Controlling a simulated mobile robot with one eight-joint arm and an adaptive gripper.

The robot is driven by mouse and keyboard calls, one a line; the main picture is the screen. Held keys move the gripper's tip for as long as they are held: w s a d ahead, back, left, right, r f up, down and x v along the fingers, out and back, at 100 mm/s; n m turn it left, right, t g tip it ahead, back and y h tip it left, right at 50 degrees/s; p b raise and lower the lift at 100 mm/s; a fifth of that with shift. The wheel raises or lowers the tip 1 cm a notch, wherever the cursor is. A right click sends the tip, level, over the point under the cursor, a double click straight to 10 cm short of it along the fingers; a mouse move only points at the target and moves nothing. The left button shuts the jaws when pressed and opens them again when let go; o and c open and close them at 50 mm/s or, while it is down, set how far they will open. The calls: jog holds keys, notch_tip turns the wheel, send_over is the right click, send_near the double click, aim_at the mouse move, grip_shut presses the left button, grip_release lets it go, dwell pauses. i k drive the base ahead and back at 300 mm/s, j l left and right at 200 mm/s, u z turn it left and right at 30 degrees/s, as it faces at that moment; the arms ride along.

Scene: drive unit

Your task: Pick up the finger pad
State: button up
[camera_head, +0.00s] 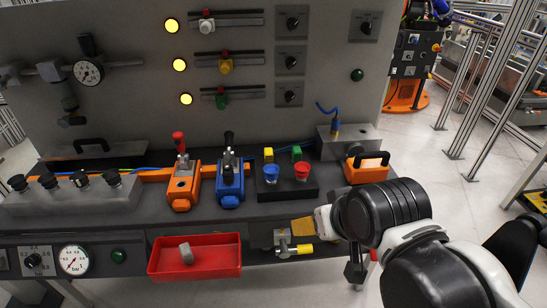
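A small light-grey block (186,252) lies in the red tray (222,268) at the front edge of the bench. It may be the finger pad, but it is too small to be sure. My arm reaches in from the lower right. My gripper (308,226) is over the bench's front edge, to the right of the tray and apart from the grey block. A yellow-orange piece shows at its tip; I cannot tell whether it is part of the gripper or something held. The gap between the fingers is hidden.
A valve with a yellow handle (303,249) sits just below my gripper. A black block with blue and red cups (286,188), a blue unit (230,183) and an orange unit (183,187) stand behind. The upright panel (130,110) closes the back.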

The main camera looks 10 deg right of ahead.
aim_at(268, 154)
jog(key=i+j+z, duration=0.1)
jog(key=i, duration=0.3)
jog(key=i+j, duration=0.2)
jog(key=i, duration=0.2)
jog(key=i+j+z, duration=0.15)
jog(key=i, duration=0.25)
